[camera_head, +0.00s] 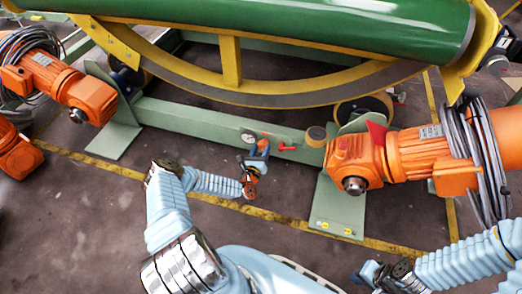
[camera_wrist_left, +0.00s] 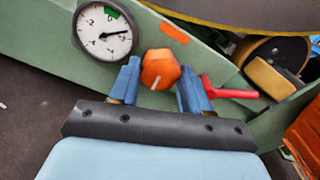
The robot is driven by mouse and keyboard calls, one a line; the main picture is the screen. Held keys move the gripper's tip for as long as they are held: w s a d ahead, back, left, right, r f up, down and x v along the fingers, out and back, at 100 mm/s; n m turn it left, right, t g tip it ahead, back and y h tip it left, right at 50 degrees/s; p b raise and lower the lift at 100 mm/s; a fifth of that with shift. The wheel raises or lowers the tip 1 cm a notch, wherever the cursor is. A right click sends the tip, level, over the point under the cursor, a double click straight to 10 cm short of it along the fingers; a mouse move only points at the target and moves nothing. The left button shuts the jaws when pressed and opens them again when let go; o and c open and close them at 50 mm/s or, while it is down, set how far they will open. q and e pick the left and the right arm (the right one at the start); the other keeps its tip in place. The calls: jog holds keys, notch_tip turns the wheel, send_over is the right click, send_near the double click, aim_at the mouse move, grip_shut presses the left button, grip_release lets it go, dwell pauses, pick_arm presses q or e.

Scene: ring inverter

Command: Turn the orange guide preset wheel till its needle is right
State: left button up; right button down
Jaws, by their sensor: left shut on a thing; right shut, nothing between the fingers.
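The orange guide preset wheel (camera_wrist_left: 160,68) is a faceted knob with a white mark low on its face, on the green beam. My left gripper (camera_wrist_left: 159,84) has its two blue fingers on either side of the wheel and is shut on it. In the head view the left gripper (camera_head: 259,154) reaches the beam and mostly hides the wheel. A round white dial (camera_wrist_left: 104,32) sits left of the wheel. Its black needle points right and slightly up, and a green mark lies at the upper rim, apart from the needle. My right gripper (camera_head: 368,274) is shut and empty at the bottom right.
A red lever (camera_wrist_left: 232,93) sticks out just right of the wheel, close to the right finger. The green beam (camera_head: 190,119) runs under the yellow ring (camera_head: 230,62). An orange motor (camera_head: 375,160) stands at the right. The floor in front is clear.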

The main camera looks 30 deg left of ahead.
pick_arm(q)
jog(key=n, duration=0.3)
jog(key=shift+p, duration=0.3)
jog(key=n, duration=0.2)
jog(key=shift+n, duration=0.4)
jog(key=n, duration=0.6)
jog(key=shift+a+f, duration=0.1)
jog(key=shift+f, duration=0.1)
jog(key=n, duration=0.4)
jog(key=shift+b, duration=0.3)
jog(key=n, duration=0.3)
jog(key=shift+f+n+b, duration=0.1)
jog(key=shift+n+b, duration=0.2)
jog(key=shift+b, duration=0.05)
jog(key=n+b, duration=0.1)
jog(key=n, duration=0.5)
jog(key=shift+n+b, duration=0.3)
jog(key=shift+n, duration=0.1)
jog(key=o, duration=1.1)
jog(key=shift+c, duration=0.2)
